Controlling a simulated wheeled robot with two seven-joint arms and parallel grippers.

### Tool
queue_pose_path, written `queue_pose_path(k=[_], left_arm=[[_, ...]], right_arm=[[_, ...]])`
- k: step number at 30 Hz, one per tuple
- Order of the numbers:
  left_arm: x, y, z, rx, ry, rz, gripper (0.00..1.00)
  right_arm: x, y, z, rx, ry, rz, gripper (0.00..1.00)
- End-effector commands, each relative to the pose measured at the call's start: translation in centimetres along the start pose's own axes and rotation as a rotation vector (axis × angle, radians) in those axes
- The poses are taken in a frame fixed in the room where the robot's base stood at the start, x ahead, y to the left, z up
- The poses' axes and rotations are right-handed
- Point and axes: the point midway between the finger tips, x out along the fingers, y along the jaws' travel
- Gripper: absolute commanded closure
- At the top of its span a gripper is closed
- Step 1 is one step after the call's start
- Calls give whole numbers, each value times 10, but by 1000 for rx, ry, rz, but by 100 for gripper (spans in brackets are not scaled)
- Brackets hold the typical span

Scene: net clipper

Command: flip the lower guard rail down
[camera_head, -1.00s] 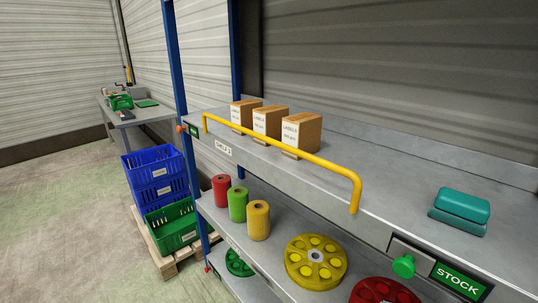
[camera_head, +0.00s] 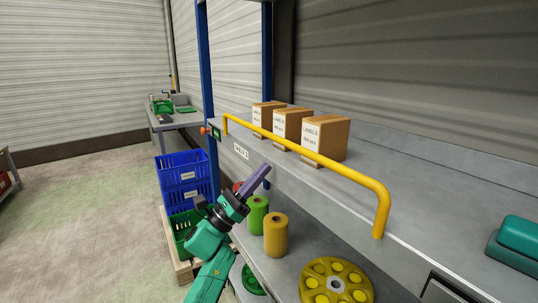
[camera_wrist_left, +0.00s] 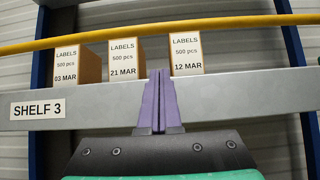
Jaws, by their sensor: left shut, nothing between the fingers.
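The yellow guard rail (camera_head: 318,158) stands up along the front edge of the upper shelf, in front of the label boxes. In the left wrist view the rail (camera_wrist_left: 170,29) crosses the top of the picture. My left gripper (camera_head: 262,176) is shut and empty, with its purple fingers pointing up toward the shelf's front edge, below the rail. In the left wrist view its shut fingers (camera_wrist_left: 160,98) overlap the shelf edge in the picture, their tips below the rail and apart from it. My right gripper is not in view.
Three label boxes (camera_head: 326,139) stand on the upper shelf (camera_head: 420,205) behind the rail. Green and yellow rolls (camera_head: 276,235) and a yellow wheel (camera_head: 336,284) are on the lower shelf. Blue crates (camera_head: 184,180) stand left of the rack. A teal object (camera_head: 518,243) lies at right.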

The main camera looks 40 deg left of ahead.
Motion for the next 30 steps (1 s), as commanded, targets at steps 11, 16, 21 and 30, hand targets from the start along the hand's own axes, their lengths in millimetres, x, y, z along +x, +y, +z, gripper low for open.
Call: queue_pose_path(k=[11, 16, 21, 30], left_arm=[[80, 0, 5, -1, -2, -1, 100], [88, 0, 14, -1, 5, 2, 100], [73, 0, 29, -2, 3, 2, 100], [69, 0, 31, -3, 0, 1, 100]], right_arm=[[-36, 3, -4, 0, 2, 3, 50], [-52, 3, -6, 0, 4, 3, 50], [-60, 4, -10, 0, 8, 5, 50], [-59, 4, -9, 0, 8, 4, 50]])
